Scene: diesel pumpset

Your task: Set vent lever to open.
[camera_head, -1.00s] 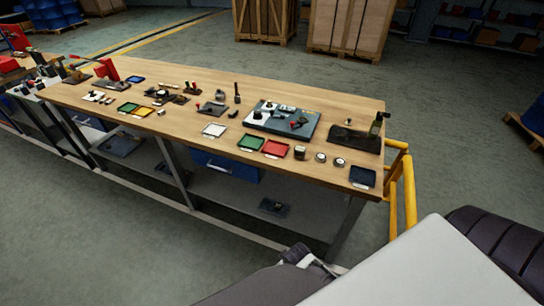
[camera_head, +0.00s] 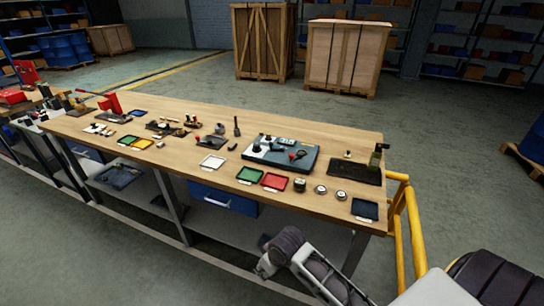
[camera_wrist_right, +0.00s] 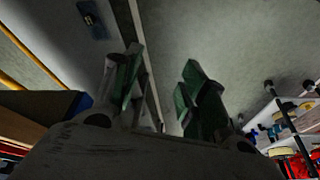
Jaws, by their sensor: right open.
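A grey-blue panel (camera_head: 265,163) lies on the workbench, right of its middle. It carries dark and light fittings and a small lever with a red knob (camera_head: 292,156). Further left, a smaller dark plate (camera_head: 206,143) also carries a small red-tipped part. Which of these is the vent lever, and how it is set, is too small to tell. My right gripper (camera_head: 266,268) is below and in front of the bench's front edge, well apart from the panel. Its green-padded fingers are spread and empty in the right wrist view (camera_wrist_right: 160,85). My left gripper is not in view.
The wooden workbench (camera_head: 330,205) has green (camera_head: 250,175) and red (camera_head: 275,181) trays near its front edge. A yellow rail (camera_head: 408,215) stands at its right end. A lower shelf with a blue bin (camera_head: 225,200) is underneath. Wooden crates (camera_head: 345,55) stand behind.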

